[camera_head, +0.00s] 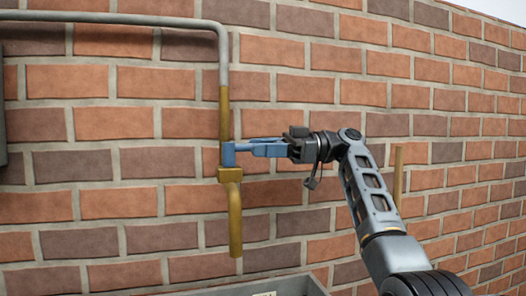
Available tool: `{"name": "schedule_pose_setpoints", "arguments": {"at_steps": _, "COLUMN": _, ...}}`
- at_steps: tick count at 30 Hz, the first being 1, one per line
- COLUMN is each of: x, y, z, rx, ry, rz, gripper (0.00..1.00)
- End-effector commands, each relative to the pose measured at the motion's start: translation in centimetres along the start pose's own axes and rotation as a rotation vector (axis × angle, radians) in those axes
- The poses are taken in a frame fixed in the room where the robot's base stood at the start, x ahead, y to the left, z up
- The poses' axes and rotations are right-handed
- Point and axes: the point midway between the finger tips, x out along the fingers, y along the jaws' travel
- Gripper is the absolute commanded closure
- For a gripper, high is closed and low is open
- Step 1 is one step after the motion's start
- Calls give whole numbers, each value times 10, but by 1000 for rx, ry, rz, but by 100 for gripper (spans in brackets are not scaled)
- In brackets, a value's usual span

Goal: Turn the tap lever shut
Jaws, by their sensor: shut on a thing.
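The brass tap (235,215) hangs from a grey pipe on the brick wall, its spout pointing down. Its blue lever (229,154) sticks out to the right, roughly level, from the tap body. My gripper (270,148) comes from the right and is shut on the lever. The blue of the lever and the blue fingers run together here, so the lever's outer end is hard to make out between them.
The grey pipe (110,17) runs along the wall at the top left and bends down to the tap. A grey basin (250,288) stands below the tap at the bottom edge. A wooden stick (398,175) stands behind my arm at the right.

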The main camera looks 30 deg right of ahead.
Motion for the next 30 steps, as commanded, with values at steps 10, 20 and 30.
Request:
{"name": "schedule_pose_setpoints", "arguments": {"at_steps": 10, "x": 1, "y": 1, "z": 2, "rx": 2, "ry": 11, "rz": -63, "gripper": 100}}
{"name": "schedule_pose_setpoints", "arguments": {"at_steps": 20, "x": 1, "y": 1, "z": 2, "rx": 3, "ry": 11, "rz": -64, "gripper": 100}}
{"name": "schedule_pose_setpoints", "arguments": {"at_steps": 30, "x": 1, "y": 1, "z": 1, "rx": 2, "ry": 11, "rz": -64, "gripper": 56}}
